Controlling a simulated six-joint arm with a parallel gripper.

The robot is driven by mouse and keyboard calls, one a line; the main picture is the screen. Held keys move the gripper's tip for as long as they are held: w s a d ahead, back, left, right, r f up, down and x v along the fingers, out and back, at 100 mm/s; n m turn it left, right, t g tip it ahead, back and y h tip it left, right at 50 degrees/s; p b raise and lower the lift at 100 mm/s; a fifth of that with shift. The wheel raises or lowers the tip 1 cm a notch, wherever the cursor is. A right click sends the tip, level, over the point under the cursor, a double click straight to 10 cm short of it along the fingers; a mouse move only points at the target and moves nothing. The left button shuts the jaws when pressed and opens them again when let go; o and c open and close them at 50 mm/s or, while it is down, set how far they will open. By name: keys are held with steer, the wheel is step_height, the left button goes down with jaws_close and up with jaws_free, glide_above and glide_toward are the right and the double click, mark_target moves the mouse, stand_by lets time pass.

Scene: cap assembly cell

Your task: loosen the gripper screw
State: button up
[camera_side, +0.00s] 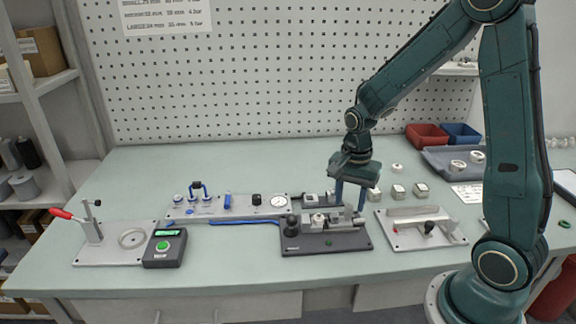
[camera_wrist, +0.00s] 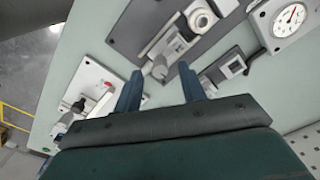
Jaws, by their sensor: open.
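My gripper (camera_side: 349,207) is over the right part of a dark fixture plate (camera_side: 292,246), its two blue fingers pointing down. It is open and empty. In the wrist view my gripper (camera_wrist: 161,72) has its fingertips apart, with a small grey cylindrical knob (camera_wrist: 160,68) showing between them. This knob looks like the screw of the metal clamp (camera_wrist: 176,46) on the fixture; I cannot tell whether the fingers are level with it. A pale block with a round opening (camera_side: 318,219) sits at the clamp's left.
A light plate with a black knob (camera_side: 429,228) lies right of the fixture. Behind stands a panel with a gauge (camera_side: 279,201). Several pale cubes (camera_side: 398,191) stand at the back right. A press with a red handle (camera_side: 61,213) and a control box (camera_side: 165,248) are left.

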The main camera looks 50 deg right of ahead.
steer(key=shift+f, duration=0.75)
jaws_close()
